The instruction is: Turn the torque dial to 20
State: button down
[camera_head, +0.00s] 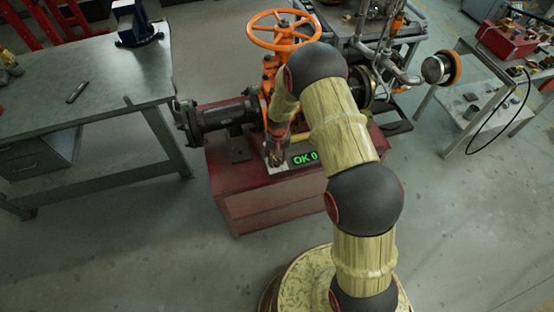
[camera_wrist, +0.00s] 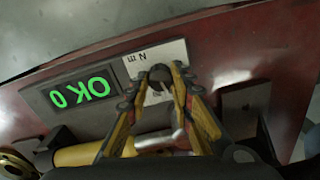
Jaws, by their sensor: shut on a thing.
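The torque dial is a small dark knob (camera_wrist: 161,74) on a white plate (camera_wrist: 178,55) marked "N m", which appears upside down in the wrist view. My gripper (camera_wrist: 162,84) has its two yellow and black fingers closed on the knob, one on each side. In the head view my gripper (camera_head: 275,153) reaches down to the plate on the red base, and the knob is hidden there. Beside the plate a black display (camera_head: 304,157) shows green "OK 0". The display also shows in the wrist view (camera_wrist: 85,93), inverted. The dial's pointer and scale cannot be made out.
The red base (camera_head: 270,205) carries a gate valve with an orange handwheel (camera_head: 283,30) and a dark flanged pipe (camera_head: 225,118). A grey workbench (camera_head: 90,75) stands left, another table (camera_head: 500,75) right. The floor in front is clear.

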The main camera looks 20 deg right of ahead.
aim_at(277, 161)
jog(key=m, duration=0.4)
jog(key=shift+m+p, duration=0.3)
jog(key=shift+p, duration=0.05)
jog(key=shift+m, duration=1.5)
jog(key=c, duration=1.5)
grip_release()
jog(key=shift+c, duration=0.2)
notch_tip(277, 161, up, 12)
jog(key=shift+s, duration=0.1)
